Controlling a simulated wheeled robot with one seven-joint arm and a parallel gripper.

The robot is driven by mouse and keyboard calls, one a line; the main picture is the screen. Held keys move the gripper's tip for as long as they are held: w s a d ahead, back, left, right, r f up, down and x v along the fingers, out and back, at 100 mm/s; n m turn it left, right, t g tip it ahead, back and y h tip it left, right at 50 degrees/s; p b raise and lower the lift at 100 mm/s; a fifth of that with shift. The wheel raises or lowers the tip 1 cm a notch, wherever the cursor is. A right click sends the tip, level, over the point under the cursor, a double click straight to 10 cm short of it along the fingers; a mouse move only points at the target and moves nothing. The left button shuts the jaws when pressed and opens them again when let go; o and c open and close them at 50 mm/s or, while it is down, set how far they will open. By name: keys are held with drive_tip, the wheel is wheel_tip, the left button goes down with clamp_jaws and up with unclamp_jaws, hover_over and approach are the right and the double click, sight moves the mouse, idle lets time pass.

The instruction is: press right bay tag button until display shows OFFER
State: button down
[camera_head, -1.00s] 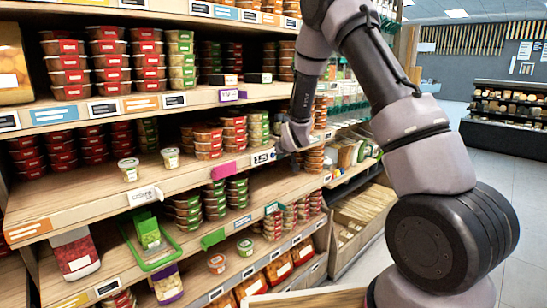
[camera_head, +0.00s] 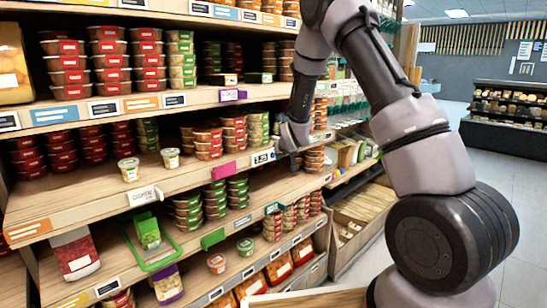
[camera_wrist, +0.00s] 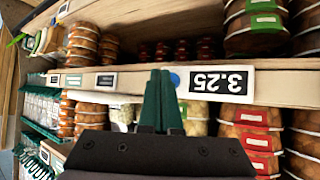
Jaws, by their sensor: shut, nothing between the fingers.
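The price tag display (camera_head: 263,157) sits on the middle shelf's front edge, right of the pink tag. In the wrist view the white-on-black display (camera_wrist: 222,81) appears upside down and reads 3.25, not OFFER. A round blue button (camera_wrist: 175,79) shows beside the digits, partly hidden by my fingers. My gripper (camera_head: 281,149) is at the tag's right end in the head view. In the wrist view its green-dark fingertips (camera_wrist: 161,74) are together, empty, and overlap the button's edge. I cannot tell whether they touch it.
Stacked tubs (camera_head: 233,134) stand on the shelf behind the tag. A pink tag (camera_head: 222,170) sticks out to the left on the same edge. A white tag (camera_head: 144,195) sits further left. The open aisle floor (camera_head: 500,190) lies to the right.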

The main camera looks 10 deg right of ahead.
drive_tip(key=shift+w+a, duration=0.2)
drive_tip(key=shift+w, duration=0.05)
drive_tip(key=shift+w+a, duration=0.25)
drive_tip(key=shift+w, duration=0.1)
idle(0.7)
drive_tip(key=shift+s+d, duration=0.1)
drive_tip(key=shift+s, duration=0.05)
drive_tip(key=shift+s+d, duration=0.4)
drive_tip(key=shift+s, duration=0.15)
drive_tip(key=shift+s+d, duration=0.75)
drive_tip(key=shift+s, duration=0.3)
drive_tip(key=shift+s+d, duration=0.7)
drive_tip(key=shift+s, duration=0.3)
drive_tip(key=s+d, duration=0.3)
drive_tip(key=s, duration=0.1)
drive_tip(key=shift+s+d, duration=0.3)
drive_tip(key=shift+s, duration=0.1)
